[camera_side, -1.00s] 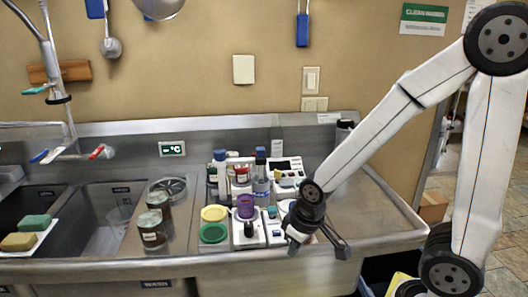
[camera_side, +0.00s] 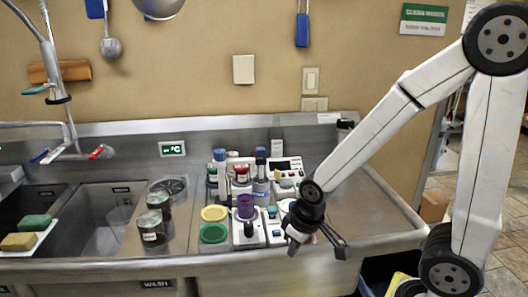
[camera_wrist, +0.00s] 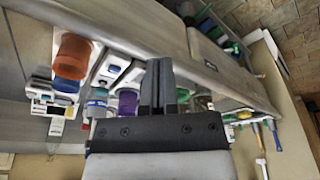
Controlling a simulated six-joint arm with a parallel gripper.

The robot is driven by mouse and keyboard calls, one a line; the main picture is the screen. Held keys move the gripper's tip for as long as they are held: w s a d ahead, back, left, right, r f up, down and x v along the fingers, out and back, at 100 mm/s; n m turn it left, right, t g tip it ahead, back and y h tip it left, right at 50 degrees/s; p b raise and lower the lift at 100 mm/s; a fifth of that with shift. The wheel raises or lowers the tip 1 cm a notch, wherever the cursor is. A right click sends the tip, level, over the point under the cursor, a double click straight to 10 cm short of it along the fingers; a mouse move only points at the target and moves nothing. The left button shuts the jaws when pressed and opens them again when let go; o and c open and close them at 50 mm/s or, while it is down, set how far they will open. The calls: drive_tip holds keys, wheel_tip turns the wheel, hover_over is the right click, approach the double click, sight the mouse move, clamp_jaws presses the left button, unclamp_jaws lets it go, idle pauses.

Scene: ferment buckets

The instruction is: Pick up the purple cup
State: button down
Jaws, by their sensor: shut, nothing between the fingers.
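The purple cup (camera_side: 246,203) stands among small bench devices on the steel counter, left of my gripper. My gripper (camera_side: 293,246) hangs above the counter's front edge in the side view, apart from the cup. In the wrist view my gripper (camera_wrist: 158,66) has its two dark fingers together, with nothing between them. A purple cup (camera_wrist: 127,102) shows just left of the fingers there, partly cut off by the gripper body.
A yellow lid (camera_side: 214,213) and a green lid (camera_side: 214,233) lie left of the cup. Dark jars (camera_side: 152,230) stand further left beside the sink (camera_side: 95,215). Bottles (camera_side: 220,160) stand behind the cup. The counter right of my gripper is mostly clear.

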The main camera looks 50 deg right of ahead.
unclamp_jaws()
wheel_tip(320, 180, up, 2)
drive_tip(key=m+g, duration=0.3)
drive_tip(key=m, duration=1.8)
hover_over(246, 207)
drive_tip(key=w+d, duration=0.2)
drive_tip(key=shift+s+d+f, duration=0.1)
drive_tip(key=shift+f, duration=1.85)
drive_tip(key=shift+s+f, duration=0.1)
drive_tip(key=shift+f, duration=1.85)
